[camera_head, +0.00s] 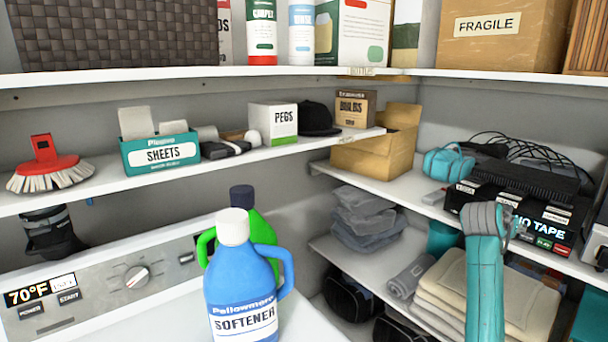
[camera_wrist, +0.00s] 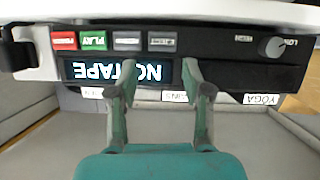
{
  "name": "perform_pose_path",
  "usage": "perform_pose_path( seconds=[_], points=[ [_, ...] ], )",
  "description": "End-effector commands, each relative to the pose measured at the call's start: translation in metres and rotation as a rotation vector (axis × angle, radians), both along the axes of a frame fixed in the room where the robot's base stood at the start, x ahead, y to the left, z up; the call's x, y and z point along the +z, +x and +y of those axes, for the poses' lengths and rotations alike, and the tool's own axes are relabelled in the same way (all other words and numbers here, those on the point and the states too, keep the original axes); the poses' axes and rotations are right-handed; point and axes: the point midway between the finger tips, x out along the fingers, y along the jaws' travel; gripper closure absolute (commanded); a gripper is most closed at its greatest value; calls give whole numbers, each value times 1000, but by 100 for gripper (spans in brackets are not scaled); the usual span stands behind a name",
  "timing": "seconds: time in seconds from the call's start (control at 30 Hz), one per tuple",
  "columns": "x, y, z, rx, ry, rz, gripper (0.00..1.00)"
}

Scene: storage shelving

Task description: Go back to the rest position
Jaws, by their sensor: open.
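My gripper (camera_wrist: 158,82) is open and empty in the wrist view, its two fingers apart with the tape player behind them. My teal arm rises at the right of the head view, with the gripper end (camera_head: 510,225) in front of the right shelf. The black tape player (camera_head: 535,212) stands on that shelf and its display reads "NO TAPE". The wrist view shows the player (camera_wrist: 215,78) upside down, with red, green "PLAY" and grey buttons and a knob. Whether the fingertips touch the player cannot be told.
A blue softener bottle (camera_head: 240,285) and a green bottle (camera_head: 206,247) stand on the washer (camera_head: 95,285). Labelled tapes, one "YOGA" (camera_wrist: 261,99), show near the player. Folded towels (camera_head: 440,295) lie on the shelf below. An open cardboard box (camera_head: 375,150) stands left of the player.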

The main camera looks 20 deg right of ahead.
Motion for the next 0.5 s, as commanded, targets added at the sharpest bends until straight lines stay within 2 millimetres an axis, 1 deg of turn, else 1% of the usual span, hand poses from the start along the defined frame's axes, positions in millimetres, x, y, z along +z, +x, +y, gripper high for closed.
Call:
perform_pose_path(
  seconds=[0.03, 0.27, 0.37, 0.5],
  points=[
    [0, 0, 0, 0, 0, 0, 50],
    [-25, 4, 12, 39, -7, 13, 50],
    [-37, 5, 19, 59, -10, 17, 50],
    [-59, 8, 33, 98, -14, 27, 50]
  ],
)
